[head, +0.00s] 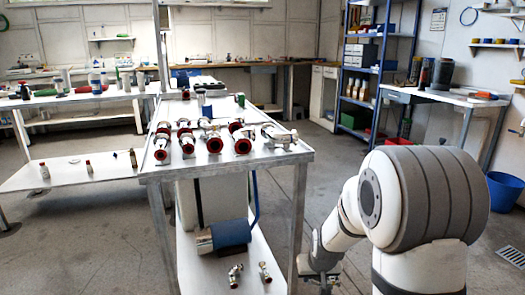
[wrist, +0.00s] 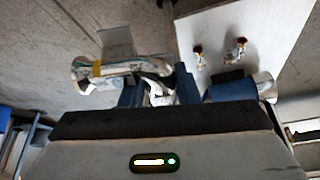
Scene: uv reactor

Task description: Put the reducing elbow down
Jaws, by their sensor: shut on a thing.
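The reducing elbow (wrist: 120,69) is a shiny curved metal pipe piece with a yellow band near its left end, seen in the wrist view. My gripper (wrist: 158,88) is shut on it, with a dark blue finger on each side of its right part. The elbow sticks out to the left of the fingers and is held in the air, with floor behind it. In the head view my gripper (head: 318,277) is low, just right of the steel bench's front right leg. The elbow cannot be made out clearly there.
The steel bench top (head: 270,160) carries several red-ended metal fittings. Its white lower shelf (head: 205,281) holds a blue-and-metal cylinder (head: 228,236) and two small fittings, which also show on the shelf in the wrist view (wrist: 262,30). A blue bucket (head: 503,191) stands right.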

